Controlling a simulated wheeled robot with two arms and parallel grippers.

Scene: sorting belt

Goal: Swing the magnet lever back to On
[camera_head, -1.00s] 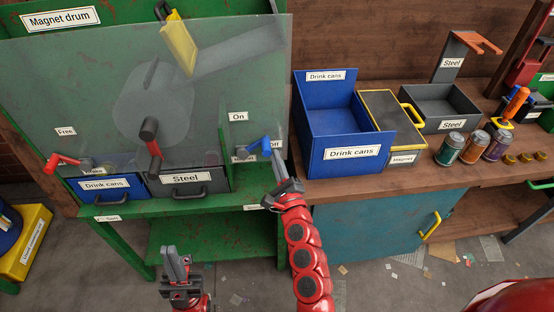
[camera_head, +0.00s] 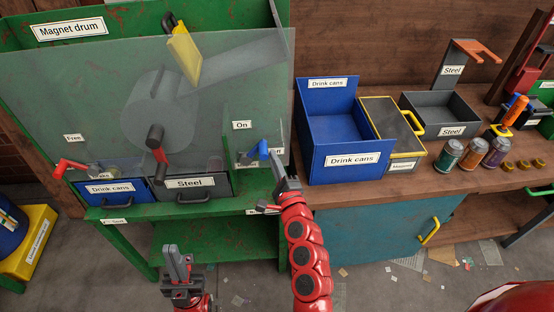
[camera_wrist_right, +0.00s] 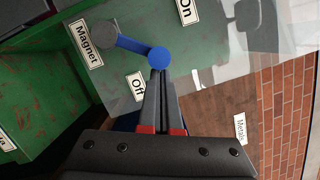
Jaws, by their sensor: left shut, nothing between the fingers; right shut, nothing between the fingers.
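The magnet lever is a blue arm with a round blue knob (camera_wrist_right: 158,57) on a grey pivot (camera_wrist_right: 102,33); it also shows in the head view (camera_head: 262,150). In the right wrist view it points between the "On" label (camera_wrist_right: 186,10) and the "Off" label (camera_wrist_right: 137,86). My right gripper (camera_wrist_right: 158,77) is shut and empty, its tips right at the knob; I cannot tell whether they touch. It also shows in the head view (camera_head: 277,160), just right of the knob. My left gripper (camera_head: 177,255) is shut and empty, low in front of the green bench.
A clear shield (camera_head: 90,100) covers the magnet drum (camera_head: 155,105). A red lever (camera_head: 68,167) is at the left. Blue "Drink cans" (camera_head: 112,192) and grey "Steel" (camera_head: 190,187) drawers sit below. A blue bin (camera_head: 345,159) and several cans (camera_head: 472,153) stand right.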

